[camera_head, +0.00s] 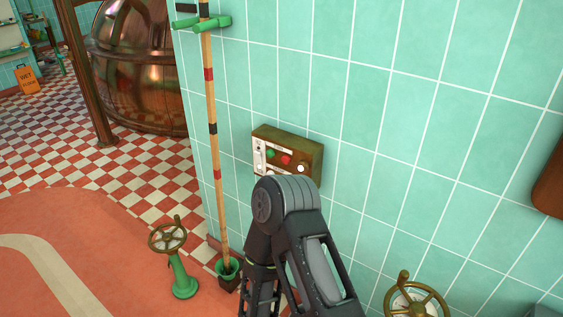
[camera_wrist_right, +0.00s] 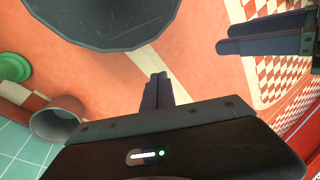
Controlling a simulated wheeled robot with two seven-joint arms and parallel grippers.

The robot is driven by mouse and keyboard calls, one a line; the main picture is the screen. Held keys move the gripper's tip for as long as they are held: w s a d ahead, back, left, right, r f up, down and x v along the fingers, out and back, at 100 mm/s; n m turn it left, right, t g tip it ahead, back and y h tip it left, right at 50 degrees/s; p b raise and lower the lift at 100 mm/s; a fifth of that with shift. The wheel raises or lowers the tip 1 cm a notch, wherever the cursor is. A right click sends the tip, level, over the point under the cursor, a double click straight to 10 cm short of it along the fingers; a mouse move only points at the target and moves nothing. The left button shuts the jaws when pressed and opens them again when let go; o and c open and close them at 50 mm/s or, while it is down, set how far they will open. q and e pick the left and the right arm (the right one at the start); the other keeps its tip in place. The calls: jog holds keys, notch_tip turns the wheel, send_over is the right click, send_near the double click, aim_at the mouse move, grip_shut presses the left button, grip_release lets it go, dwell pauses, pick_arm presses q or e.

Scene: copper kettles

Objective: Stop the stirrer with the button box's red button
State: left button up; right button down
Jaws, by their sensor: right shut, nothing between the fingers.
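The button box (camera_head: 316,160), a brownish box with a pale front panel, is fixed to the teal tiled wall in the head view. Its red button (camera_head: 286,160) sits between a green button (camera_head: 270,154) and a pale knob (camera_head: 301,167). My dark arm stands in front of the box's lower part and hides some of it. My right gripper (camera_wrist_right: 158,76) is shut and empty in the right wrist view, over the orange floor. The box does not show there. A second pair of dark fingers (camera_wrist_right: 250,38), apparently my left gripper, is at upper right; its opening is unclear.
A striped pole (camera_head: 213,130) with green fittings stands left of the box. A handwheel on a green pedestal (camera_head: 183,280) stands on the floor, and a brass handwheel (camera_head: 440,298) is at lower right. A copper kettle (camera_head: 135,75) is at the back left.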

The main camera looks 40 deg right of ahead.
aim_at(286, 160)
jog(key=w+d+r+n+t+h+b, duration=0.1)
jog(key=w+d+r+t+h, duration=0.25)
jog(key=w+d, duration=0.65)
jog(key=w+d+r+n+t+h+b, duration=0.2)
jog(key=w+d+r+t, duration=0.3)
jog(key=w, duration=1)
jog(key=w+d+r+t+h+b, duration=0.1)
jog(key=w+d+r+h, duration=0.3)
jog(key=d+r, duration=0.6)
jog(key=w+d+r+n+t+h+b, duration=0.1)
jog(key=w+d+r+t+h, duration=0.2)
jog(key=d+r, duration=0.8)
jog(key=shift+w+r+t+h, duration=0.35)
jog(key=shift+w+r+h, duration=0.25)
jog(key=shift+w+h, duration=0.35)
jog(key=w+d+b, duration=0.1)
jog(key=w+d, duration=0.1)
jog(key=d, duration=0.6)
jog(key=shift+w+d+b, duration=0.2)
jog(key=shift+b, duration=0.2)
